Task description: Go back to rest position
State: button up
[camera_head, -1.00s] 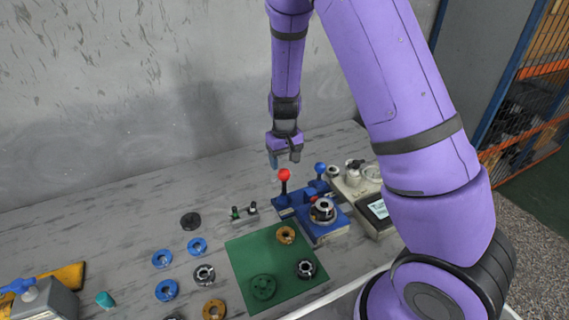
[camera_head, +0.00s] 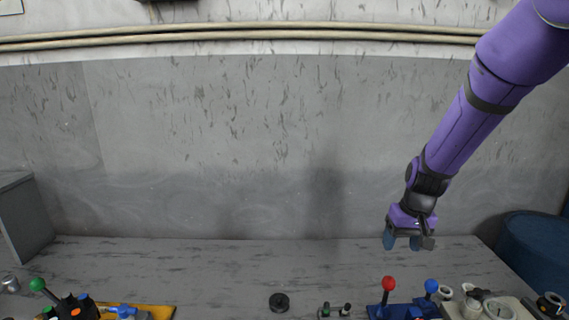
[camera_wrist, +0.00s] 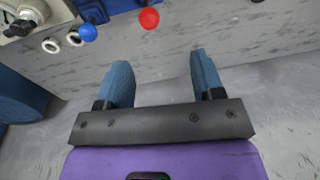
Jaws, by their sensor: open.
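My gripper (camera_head: 402,241) hangs from my purple arm at the right in the head view, above the back part of the grey table (camera_head: 230,270). In the wrist view its two blue fingers (camera_wrist: 158,80) are spread apart with nothing between them. A blue fixture with a red-knobbed lever (camera_head: 388,284) and a blue-knobbed lever (camera_head: 431,286) stands below and in front of the gripper. The red knob (camera_wrist: 149,18) and blue knob (camera_wrist: 88,32) also show in the wrist view, apart from the fingers.
A grey wall (camera_head: 250,150) with pipes (camera_head: 240,32) stands behind the table. A black disc (camera_head: 279,302) and a small stand (camera_head: 335,311) lie at the front. A green-knobbed device (camera_head: 70,302) is at the left, a blue bin (camera_head: 530,250) at the right. The table's middle back is clear.

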jog(key=s+d+r+t, duration=0.1)
jog(key=s+r+t, duration=0.1)
jog(key=s+r, duration=0.8)
jog(key=s+d+r+t+h, duration=0.1)
jog(key=s+r+t, duration=0.1)
jog(key=s+r, duration=0.9)
jog(key=s, duration=0.4)
jog(key=shift+s+r, duration=0.25)
jog(key=shift+s, duration=0.15)
